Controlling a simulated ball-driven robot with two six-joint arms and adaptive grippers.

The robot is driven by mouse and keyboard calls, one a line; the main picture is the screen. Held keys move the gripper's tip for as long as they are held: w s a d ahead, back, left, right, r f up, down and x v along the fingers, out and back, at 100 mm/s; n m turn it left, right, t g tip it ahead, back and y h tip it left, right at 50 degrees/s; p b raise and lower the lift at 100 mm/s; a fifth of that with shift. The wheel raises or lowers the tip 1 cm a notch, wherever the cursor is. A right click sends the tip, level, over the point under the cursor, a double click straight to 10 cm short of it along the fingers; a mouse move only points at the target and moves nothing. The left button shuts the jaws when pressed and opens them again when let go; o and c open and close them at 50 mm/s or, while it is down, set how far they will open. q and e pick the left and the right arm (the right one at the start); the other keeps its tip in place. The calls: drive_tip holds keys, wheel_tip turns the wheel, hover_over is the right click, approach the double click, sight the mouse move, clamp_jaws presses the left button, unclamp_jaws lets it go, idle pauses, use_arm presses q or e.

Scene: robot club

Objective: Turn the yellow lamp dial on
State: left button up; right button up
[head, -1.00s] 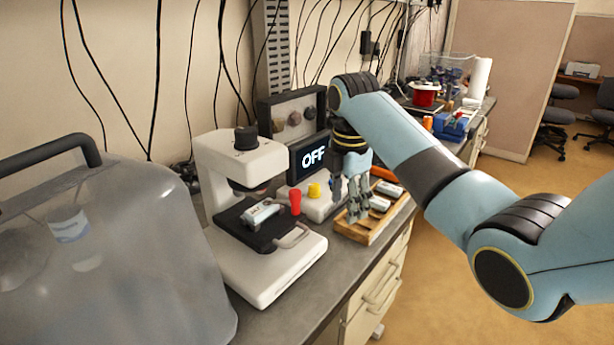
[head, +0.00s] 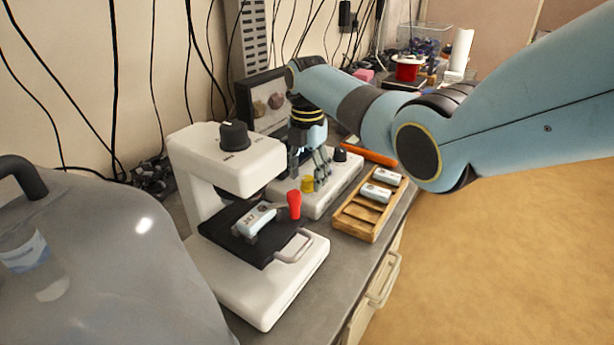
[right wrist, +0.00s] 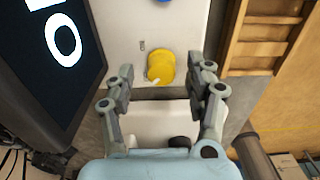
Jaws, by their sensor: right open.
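The yellow lamp dial (head: 307,184) stands on a white box (head: 318,203) behind the white microscope-like device (head: 215,170). In the right wrist view the dial (right wrist: 161,66) lies ahead of and between my fingertips, with a small white pointer at its lower edge. My right gripper (head: 308,168) points down over the box, right by the dial. In the right wrist view the gripper (right wrist: 162,82) is open and empty, its fingers on either side of the dial; I cannot tell whether they touch it. A dark display (right wrist: 50,65) shows part of its lettering. My left gripper is not in view.
A red knob (head: 294,204) stands in front of the dial, near a labelled module (head: 256,219) on the device's black stage. A wooden tray (head: 357,218) with white modules is to the right. A large translucent container (head: 110,260) fills the left. A black knob (head: 340,155) is behind.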

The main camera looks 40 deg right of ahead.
drive_tip(key=shift+s+f, duration=0.1)
drive_tip(key=shift+f, duration=0.35)
drive_tip(key=shift+c, duration=1.4)
drive_tip(key=c, duration=0.4)
clamp_jaws()
drive_tip(key=shift+r+m+p, duration=0.1)
drive_tip(key=shift+m+p, duration=0.3)
drive_tip(key=shift+m, duration=0.2)
drive_tip(key=m+p, duration=0.1)
drive_tip(key=m, duration=0.2)
drive_tip(key=shift+p, duration=0.35)
drive_tip(key=m+p, duration=0.1)
drive_tip(key=m, duration=0.2)
drive_tip(key=shift+m, duration=0.4)
drive_tip(key=m+p, duration=0.1)
drive_tip(key=m, duration=0.3)
drive_tip(key=shift+m, duration=0.3)
use_arm(q)
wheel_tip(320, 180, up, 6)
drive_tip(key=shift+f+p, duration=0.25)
drive_tip(key=shift+p, duration=0.3)
use_arm(e)
drive_tip(key=m, duration=0.5)
drive_tip(key=shift+m, duration=0.3)
